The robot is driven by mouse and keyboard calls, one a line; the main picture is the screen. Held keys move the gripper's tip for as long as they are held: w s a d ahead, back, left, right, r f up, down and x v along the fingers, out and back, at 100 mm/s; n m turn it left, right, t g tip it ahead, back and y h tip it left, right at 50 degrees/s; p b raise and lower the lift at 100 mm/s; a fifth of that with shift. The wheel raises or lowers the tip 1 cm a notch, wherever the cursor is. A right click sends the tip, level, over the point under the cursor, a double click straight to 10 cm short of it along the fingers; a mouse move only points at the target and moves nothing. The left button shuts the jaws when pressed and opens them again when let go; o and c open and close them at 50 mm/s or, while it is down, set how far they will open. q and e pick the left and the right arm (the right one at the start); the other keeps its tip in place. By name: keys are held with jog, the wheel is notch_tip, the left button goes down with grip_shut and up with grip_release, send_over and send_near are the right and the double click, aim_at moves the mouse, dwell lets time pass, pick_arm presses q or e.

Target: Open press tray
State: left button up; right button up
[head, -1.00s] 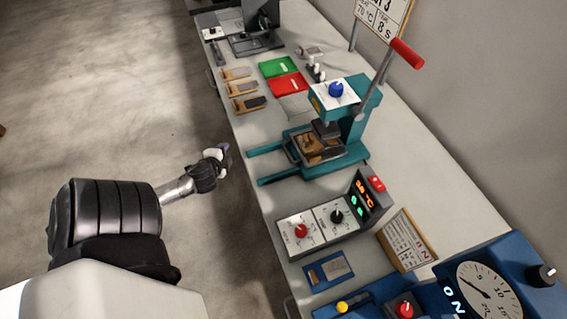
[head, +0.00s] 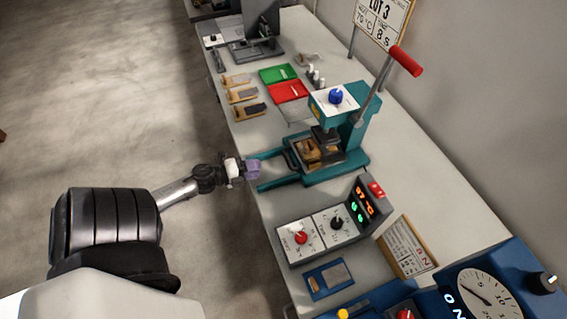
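The teal press (head: 355,135) stands on the bench with a blue knob on its head and a raised red-ended lever. Its tray (head: 333,158), with a brownish piece in it, sits under the press head. A dark handle loop (head: 290,157) sticks out from the tray's left side, between two teal rails (head: 280,183) that reach to the bench edge. My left gripper (head: 253,169) is at the rail ends, left of the handle and apart from it. Its fingers are small and seen from behind, so their opening is unclear. My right gripper is not in view.
A control box (head: 318,237) with red and black knobs and a lit display stands nearer than the press. Green (head: 278,74) and red (head: 288,91) trays and several small tan pieces lie beyond it. A blue dial unit (head: 490,290) is at lower right.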

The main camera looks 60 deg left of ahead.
pick_arm(q)
jog(key=x, duration=1.1)
jog(key=shift+b, duration=0.3)
jog(key=shift+c, duration=0.3)
grip_shut()
